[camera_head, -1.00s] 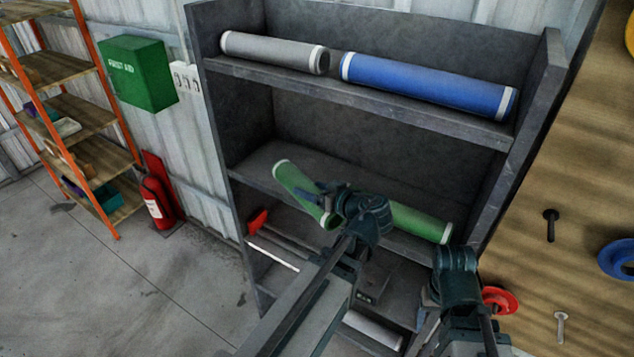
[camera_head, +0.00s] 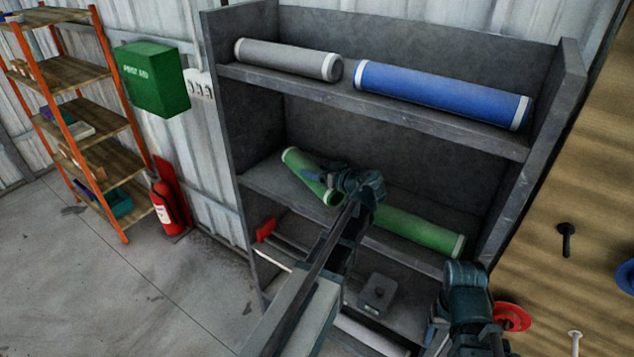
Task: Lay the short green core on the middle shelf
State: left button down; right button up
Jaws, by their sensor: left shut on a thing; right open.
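The short green core (camera_head: 308,175) is in my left gripper (camera_head: 333,184), which is shut on it. The core slants down to the right, over the left part of the middle shelf (camera_head: 262,182). I cannot tell whether it touches the board. A longer green core (camera_head: 420,232) lies on the same shelf to the right, its left end hidden behind my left wrist. My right gripper (camera_head: 437,325) is low at the front right, in front of the rack and away from the core; its fingers are hardly visible, and it is open.
A grey core (camera_head: 288,60) and a blue core (camera_head: 440,93) lie on the top shelf. The lower shelf holds a red-headed tool (camera_head: 265,230) and a dark grey box (camera_head: 377,292). The rack's side walls bound the shelves. A wooden surface (camera_head: 600,180) stands at the right.

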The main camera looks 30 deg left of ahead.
pick_arm(q)
jog(key=shift+f+b, duration=1.35)
jog(key=shift+f, duration=0.4)
jog(key=shift+f, duration=0.2)
grip_release()
jog(key=shift+r, duration=0.2)
jog(key=shift+s+d+r, duration=0.15)
jog(key=shift+d+r, duration=0.05)
jog(key=shift+d, duration=0.1)
jog(key=p+v, duration=0.4)
jog(key=v, duration=0.7)
jog(key=shift+d+f, duration=0.1)
jog(key=shift+d, duration=0.15)
jog(key=shift+s, duration=0.1)
jog(key=shift+f, duration=0.1)
